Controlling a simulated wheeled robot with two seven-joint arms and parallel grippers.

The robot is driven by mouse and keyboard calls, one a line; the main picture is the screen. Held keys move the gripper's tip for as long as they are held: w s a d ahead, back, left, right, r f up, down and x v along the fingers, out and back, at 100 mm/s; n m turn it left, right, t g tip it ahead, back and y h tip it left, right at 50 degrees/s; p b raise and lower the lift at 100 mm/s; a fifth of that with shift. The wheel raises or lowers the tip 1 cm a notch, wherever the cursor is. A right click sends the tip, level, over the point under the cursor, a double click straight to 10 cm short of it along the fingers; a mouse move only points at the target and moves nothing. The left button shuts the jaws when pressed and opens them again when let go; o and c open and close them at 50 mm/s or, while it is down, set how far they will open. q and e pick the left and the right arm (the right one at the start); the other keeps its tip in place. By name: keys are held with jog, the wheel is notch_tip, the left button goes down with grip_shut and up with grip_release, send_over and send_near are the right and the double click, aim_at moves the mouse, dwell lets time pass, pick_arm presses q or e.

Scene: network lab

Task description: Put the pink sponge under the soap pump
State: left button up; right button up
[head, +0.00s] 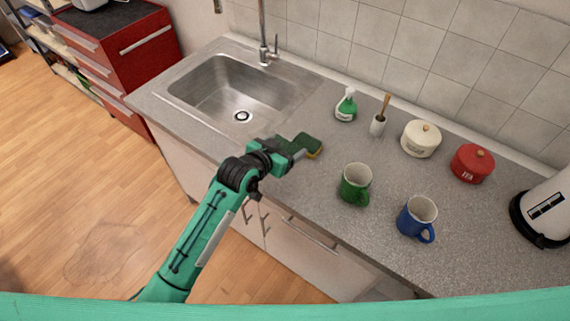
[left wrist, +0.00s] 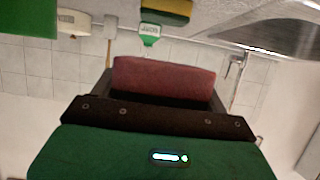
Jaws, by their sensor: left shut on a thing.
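My left gripper (head: 292,156) is low over the counter, between the sink and the green mug. In the left wrist view it is shut on the pink sponge (left wrist: 163,77), which looks dull red and lies across the fingers. I cannot make out the pink sponge in the head view; the gripper seems to hide it. The soap pump (head: 346,106), a green bottle with a white top, stands upright near the wall, apart from the gripper. It also shows upside down in the left wrist view (left wrist: 150,32). My right gripper is out of view.
A green and yellow sponge (head: 308,145) lies right beside the gripper. A brush in a holder (head: 378,124), a green mug (head: 355,183), a blue mug (head: 416,217), a white pot (head: 421,139) and a red pot (head: 472,164) stand to the right. The sink (head: 235,92) is left.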

pick_arm(q)
notch_tip(320, 180, up, 9)
jog(key=shift+b, duration=0.7)
jog(key=shift+r, duration=0.45)
jog(key=s+a+f+n+t+y, duration=0.1)
jog(key=s+a+f+n+y, duration=0.2)
jog(key=s+a, duration=0.4)
jog(key=s+a+f+n+t+y, duration=0.1)
jog(key=s+a+f+n+y, duration=0.2)
jog(key=s+a, duration=0.4)
jog(key=a+n+y, duration=0.1)
jog(key=a+y, duration=0.1)
jog(key=a, duration=0.6)
jog(key=shift+s+f+t, duration=0.25)
jog(key=shift+s+t, duration=0.05)
jog(key=shift+s, duration=0.1)
jog(key=shift+d, duration=0.15)
notch_tip(320, 180, up, 6)
jog(key=r+m+g+h, duration=0.1)
jog(key=m+g+h, duration=0.2)
jog(key=m+h, duration=0.45)
send_over(285, 144)
jog(key=shift+f+n, duration=0.25)
